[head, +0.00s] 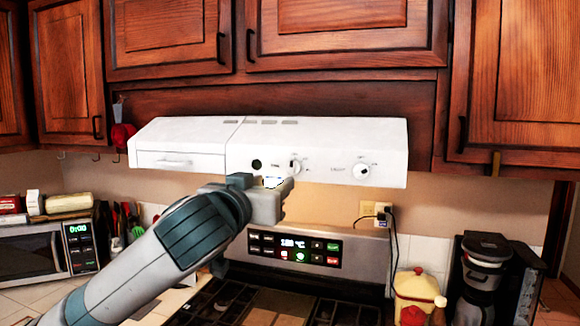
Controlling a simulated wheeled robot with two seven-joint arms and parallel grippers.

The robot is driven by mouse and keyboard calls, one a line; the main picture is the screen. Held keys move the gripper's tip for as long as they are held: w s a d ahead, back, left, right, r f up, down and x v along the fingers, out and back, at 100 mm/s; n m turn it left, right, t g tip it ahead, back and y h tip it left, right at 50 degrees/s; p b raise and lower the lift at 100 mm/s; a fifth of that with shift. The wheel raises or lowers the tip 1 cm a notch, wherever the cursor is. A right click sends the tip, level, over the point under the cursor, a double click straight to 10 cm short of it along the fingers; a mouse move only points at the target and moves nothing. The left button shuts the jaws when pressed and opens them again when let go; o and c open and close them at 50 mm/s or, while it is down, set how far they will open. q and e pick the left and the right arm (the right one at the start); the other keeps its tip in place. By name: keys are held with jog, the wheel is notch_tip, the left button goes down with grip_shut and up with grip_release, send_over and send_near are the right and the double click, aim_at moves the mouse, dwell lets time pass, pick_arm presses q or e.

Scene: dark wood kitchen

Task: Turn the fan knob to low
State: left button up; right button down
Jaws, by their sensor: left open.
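The white range hood (185,135) hangs under the dark wood cabinets. Two round knobs sit on its front face: the fan knob (295,166) left of centre, and a second knob (361,171) farther right, beside small lettering that looks like "LIGHT". My left gripper (278,182) is open, at the hood's lower front edge, just below and left of the fan knob. I cannot tell whether it touches the knob. The gripper body hides part of the hood's lower edge, and the fingertips are hard to make out. My right gripper is not in view.
A black round spot (257,164) lies left of the fan knob. Below are the stove's control panel (296,248) and dark cooktop (275,305). A microwave (35,252) stands left; a yellow canister (414,287) and coffee maker (482,275) stand right.

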aim_at(291, 171)
pick_arm(q)
jog(key=p+x, duration=0.5)
jog(key=x, duration=0.6)
jog(key=shift+w+d+p, duration=0.25)
jog(key=shift+w+p, duration=0.15)
jog(key=shift+w, duration=0.15)
jog(key=shift+f, duration=0.1)
jog(key=c, duration=1)
